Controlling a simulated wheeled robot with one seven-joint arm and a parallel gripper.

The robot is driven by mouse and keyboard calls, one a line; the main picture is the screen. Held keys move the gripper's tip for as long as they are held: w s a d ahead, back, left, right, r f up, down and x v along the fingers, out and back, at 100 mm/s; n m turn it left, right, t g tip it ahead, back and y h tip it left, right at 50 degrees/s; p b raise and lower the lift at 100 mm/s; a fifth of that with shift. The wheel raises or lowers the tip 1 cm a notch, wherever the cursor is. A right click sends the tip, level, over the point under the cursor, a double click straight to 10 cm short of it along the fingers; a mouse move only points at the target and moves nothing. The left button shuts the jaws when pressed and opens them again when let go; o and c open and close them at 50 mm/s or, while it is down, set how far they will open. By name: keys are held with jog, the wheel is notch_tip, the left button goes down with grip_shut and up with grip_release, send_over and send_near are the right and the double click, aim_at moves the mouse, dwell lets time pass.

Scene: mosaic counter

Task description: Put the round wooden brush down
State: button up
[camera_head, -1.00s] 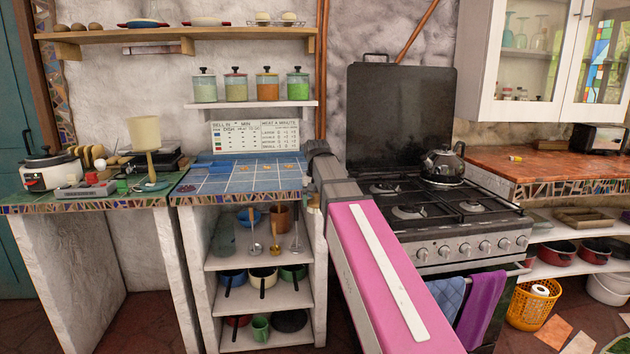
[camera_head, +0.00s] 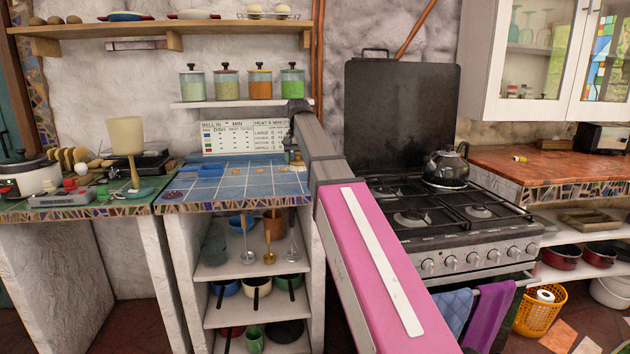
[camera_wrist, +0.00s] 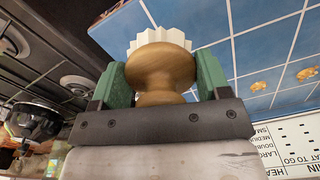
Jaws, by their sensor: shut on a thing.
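The round wooden brush (camera_wrist: 160,68) shows in the wrist view, with a turned brown wooden body and pale ridged bristles at its far end. My gripper (camera_wrist: 162,78) is shut on it, with a green finger on each side of the wood. The blue tiled counter (camera_wrist: 275,50) lies beyond the bristles. I cannot tell whether they touch it. In the head view my gripper (camera_head: 293,145) is small and partly hidden by my arm at the right back of the blue counter (camera_head: 235,187).
The stove (camera_head: 440,215) with a black kettle (camera_head: 446,167) stands right of the counter. A sign (camera_head: 245,138) leans at the back under a shelf of jars (camera_head: 241,104). A cream goblet-like lamp (camera_head: 127,136) stands on the left counter. Most of the blue tiles are clear.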

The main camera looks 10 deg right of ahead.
jog(key=d+f, duration=0.1)
jog(key=d, duration=0.1)
jog(key=w+d+f, duration=0.1)
jog(key=d, duration=0.1)
jog(key=d+f, duration=0.1)
jog(key=d, duration=0.1)
jog(key=shift+w+f, duration=0.15)
jog(key=shift+f, duration=2.2)
jog(key=shift+f, duration=0.1)
jog(key=o, duration=0.8)
notch_tip(320, 180, up, 12)
jog(key=shift+r, duration=0.1)
